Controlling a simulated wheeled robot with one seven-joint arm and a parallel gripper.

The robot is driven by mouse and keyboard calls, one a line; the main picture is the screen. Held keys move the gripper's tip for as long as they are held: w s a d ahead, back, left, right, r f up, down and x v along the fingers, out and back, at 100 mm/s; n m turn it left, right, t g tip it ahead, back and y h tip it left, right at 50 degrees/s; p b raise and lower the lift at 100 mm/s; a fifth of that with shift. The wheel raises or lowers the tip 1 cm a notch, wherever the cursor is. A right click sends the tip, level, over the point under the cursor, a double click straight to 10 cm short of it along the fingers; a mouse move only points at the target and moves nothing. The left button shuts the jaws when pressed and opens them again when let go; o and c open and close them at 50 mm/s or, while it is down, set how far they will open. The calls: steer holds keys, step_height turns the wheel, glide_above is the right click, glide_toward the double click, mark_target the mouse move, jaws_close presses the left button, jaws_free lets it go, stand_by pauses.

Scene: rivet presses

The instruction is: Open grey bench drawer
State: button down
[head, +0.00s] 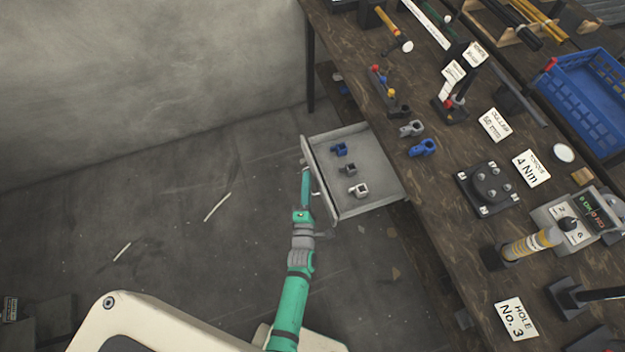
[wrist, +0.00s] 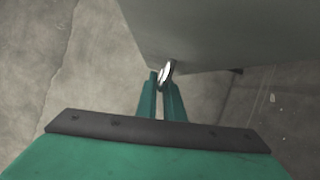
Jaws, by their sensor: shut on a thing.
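The grey bench drawer (head: 372,196) is pulled out from under the wooden bench in the head view, with its inside in sight. A blue part (head: 339,149), a dark grey part (head: 348,169) and a light grey part (head: 359,190) lie in it. My gripper (head: 311,190) is at the drawer's front face. In the wrist view my gripper (wrist: 164,88) has its two green fingers shut on the drawer's shiny handle (wrist: 165,73). The drawer front (wrist: 225,35) fills the upper part of that view.
The wooden bench (head: 437,193) carries a grey clamp part (head: 411,129), a blue clamp part (head: 422,147), a black fixture (head: 487,188), several white cards and a blue crate (head: 592,100). A bench leg (head: 310,70) stands behind the drawer. The floor (head: 170,230) to the left is mostly clear.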

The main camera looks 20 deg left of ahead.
steer(key=shift+d, duration=0.1)
steer(key=c, duration=1.9)
jaws_free()
steer(key=v, duration=1)
steer(key=shift+s+d, duration=0.15)
steer(key=shift+s, duration=0.25)
steer(key=shift+f, duration=0.1)
